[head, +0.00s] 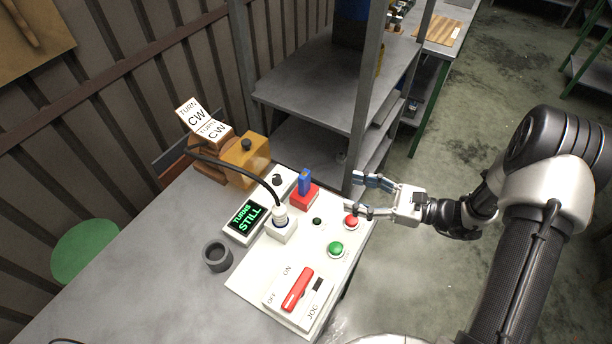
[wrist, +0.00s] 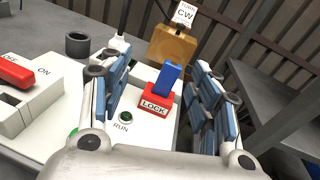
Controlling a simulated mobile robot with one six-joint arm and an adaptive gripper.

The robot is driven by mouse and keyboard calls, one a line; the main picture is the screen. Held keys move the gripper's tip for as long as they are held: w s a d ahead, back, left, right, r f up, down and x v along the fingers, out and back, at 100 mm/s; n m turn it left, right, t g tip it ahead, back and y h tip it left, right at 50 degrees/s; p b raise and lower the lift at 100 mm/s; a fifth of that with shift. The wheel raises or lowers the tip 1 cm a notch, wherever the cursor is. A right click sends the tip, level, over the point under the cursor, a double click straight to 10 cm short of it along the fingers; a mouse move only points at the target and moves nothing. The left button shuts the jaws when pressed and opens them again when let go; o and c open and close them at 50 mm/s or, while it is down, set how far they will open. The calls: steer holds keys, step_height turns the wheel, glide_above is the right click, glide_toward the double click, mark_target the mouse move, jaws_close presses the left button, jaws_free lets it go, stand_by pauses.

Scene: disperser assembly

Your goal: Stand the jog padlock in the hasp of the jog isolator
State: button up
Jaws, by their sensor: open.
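A blue upright piece (head: 304,182) stands on a red block (head: 305,197). In the wrist view the block (wrist: 155,103) is labelled LOCK, with the blue piece (wrist: 168,80) rising from it; I cannot tell whether they are one part. No separate padlock shows. The jog isolator (head: 299,300) is a white box with a red handle (head: 297,289), OFF, ON and JOG labels, and a dark slot (head: 318,285) that may be the hasp. My gripper (head: 360,194) is open and empty, right of the red block. In the wrist view the block appears between its fingers (wrist: 155,80), beyond them.
The white panel (head: 246,284) carries a green button (head: 336,249), a red button (head: 351,222), and a plug with a black cable (head: 281,219). A display (head: 246,217) reads STILL. A dark ring (head: 217,256) sits left. A shelf post (head: 369,90) rises behind my gripper.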

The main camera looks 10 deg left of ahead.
mark_target(308, 177)
step_height(308, 177, down, 5)
steer(key=w+d+m+t, duration=0.1)
steer(key=w+m+t, duration=0.1)
steer(key=m+t, duration=0.1)
steer(key=b+x, duration=0.1)
steer(key=x, duration=1)
steer(key=b+x, duration=0.1)
steer(key=x, duration=0.4)
steer(key=shift+s+a+f+b, duration=0.25)
steer(key=shift+a+f+b, duration=0.05)
steer(key=shift+w+a, duration=0.1)
steer(key=shift+a, duration=0.1)
steer(key=shift+c, duration=0.3)
steer(key=c, duration=1.2)
